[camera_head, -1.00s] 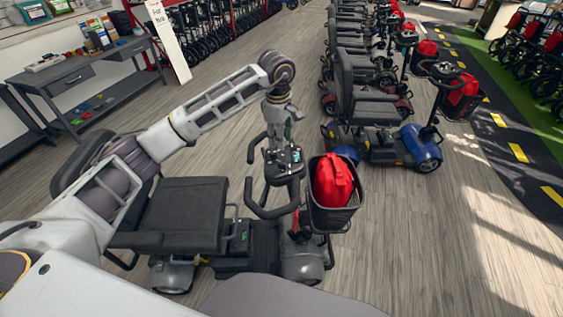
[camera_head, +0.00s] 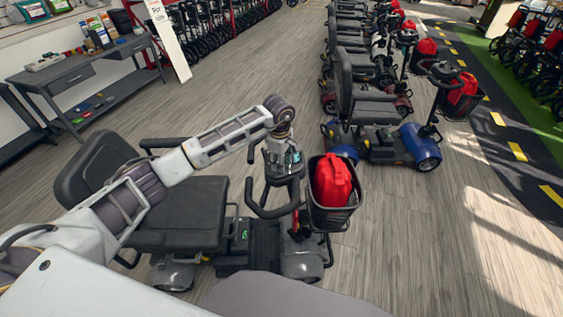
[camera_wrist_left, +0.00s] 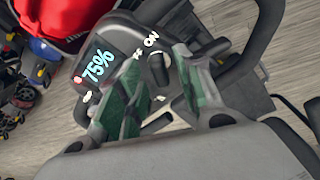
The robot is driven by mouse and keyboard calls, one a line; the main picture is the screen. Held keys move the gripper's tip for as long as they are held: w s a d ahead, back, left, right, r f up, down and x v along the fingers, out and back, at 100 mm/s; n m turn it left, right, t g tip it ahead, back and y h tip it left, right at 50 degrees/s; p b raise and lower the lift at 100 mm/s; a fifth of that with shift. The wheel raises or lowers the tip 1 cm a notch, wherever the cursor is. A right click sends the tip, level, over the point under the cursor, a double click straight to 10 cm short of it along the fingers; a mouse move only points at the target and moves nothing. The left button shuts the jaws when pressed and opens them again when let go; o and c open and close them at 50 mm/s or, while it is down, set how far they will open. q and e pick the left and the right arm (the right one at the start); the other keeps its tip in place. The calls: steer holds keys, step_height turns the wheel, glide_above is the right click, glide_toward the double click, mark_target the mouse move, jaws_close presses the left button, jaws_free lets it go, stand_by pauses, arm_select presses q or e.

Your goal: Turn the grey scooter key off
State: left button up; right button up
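The grey scooter (camera_head: 303,263) stands in front of me, with a black seat and a handlebar console. My right gripper is out of view.
A front basket (camera_head: 330,215) with a red bag (camera_head: 334,183) is right of the handlebar. A blue scooter (camera_head: 420,147) and others line up behind. A grey workbench (camera_head: 85,80) stands at the left wall. Open floor lies to the right.

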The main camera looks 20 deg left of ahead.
arm_select(q)
steer(key=shift+f, duration=0.35)
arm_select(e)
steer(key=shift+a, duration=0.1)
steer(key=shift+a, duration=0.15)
arm_select(q)
jaws_close()
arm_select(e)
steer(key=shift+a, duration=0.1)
